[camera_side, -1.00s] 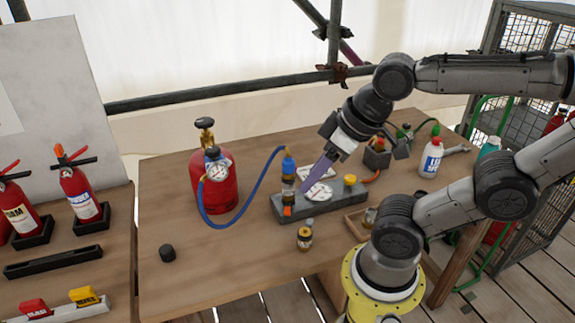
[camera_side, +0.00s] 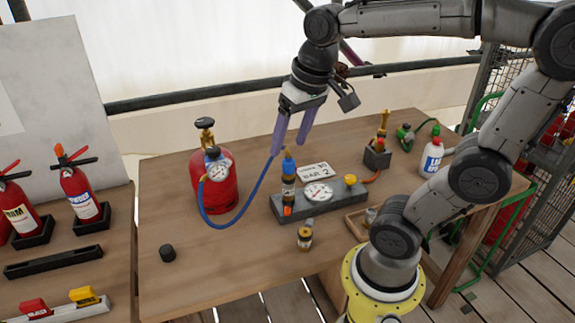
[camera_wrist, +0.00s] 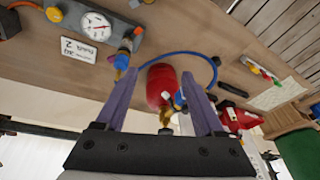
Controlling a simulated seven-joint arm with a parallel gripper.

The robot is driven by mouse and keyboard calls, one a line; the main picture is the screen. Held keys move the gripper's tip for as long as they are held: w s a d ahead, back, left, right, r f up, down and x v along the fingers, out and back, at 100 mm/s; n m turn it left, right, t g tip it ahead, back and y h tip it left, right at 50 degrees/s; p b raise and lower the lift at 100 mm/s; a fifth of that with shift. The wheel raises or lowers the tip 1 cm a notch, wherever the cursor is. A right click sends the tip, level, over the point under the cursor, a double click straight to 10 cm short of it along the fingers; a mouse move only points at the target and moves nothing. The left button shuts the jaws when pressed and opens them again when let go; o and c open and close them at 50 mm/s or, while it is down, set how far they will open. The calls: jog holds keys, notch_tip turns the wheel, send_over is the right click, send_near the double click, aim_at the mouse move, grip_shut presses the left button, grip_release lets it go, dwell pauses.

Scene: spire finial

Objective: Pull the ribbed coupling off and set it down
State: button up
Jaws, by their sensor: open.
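The blue coupling (camera_side: 288,165) sits upright on a brass fitting (camera_side: 288,187) at the left end of the grey gauge block (camera_side: 330,203). A blue hose (camera_side: 255,185) curves from the red cylinder (camera_side: 222,190) toward it; its end is partly behind a finger. Ribs are too small to make out. My gripper (camera_side: 289,148) is open and empty, pointing down, just above and behind the coupling. In the wrist view, the coupling (camera_wrist: 125,49) shows by the left finger's tip, outside the gap of my gripper (camera_wrist: 160,73).
The block carries a white dial (camera_side: 318,191) and a yellow knob (camera_side: 350,179); a label card (camera_side: 314,170) lies behind. A small jar-like piece (camera_side: 304,237) and a black cap (camera_side: 167,253) stand in front. The table's front left is mostly clear.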

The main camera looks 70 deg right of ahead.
aim_at(289, 157)
jog(key=w+d+f+m+g, duration=0.1)
jog(key=d, duration=0.2)
jog(key=w+d+f+m+g, duration=0.1)
jog(key=w+d+f, duration=0.1)
jog(key=d, duration=0.1)
jog(key=w+d+f+m+g, duration=0.1)
jog(key=w+d+f+m, duration=0.1)
jog(key=d, duration=0.2)
jog(key=shift+w+d+f+y, duration=0.1)
jog(key=shift+f+y, duration=0.05)
jog(key=shift+y, duration=0.15)
jog(key=shift+d+f, duration=0.15)
jog(key=shift+d, duration=0.1)
jog(key=shift+f, duration=0.1)
jog(key=shift+f, duration=4.4)
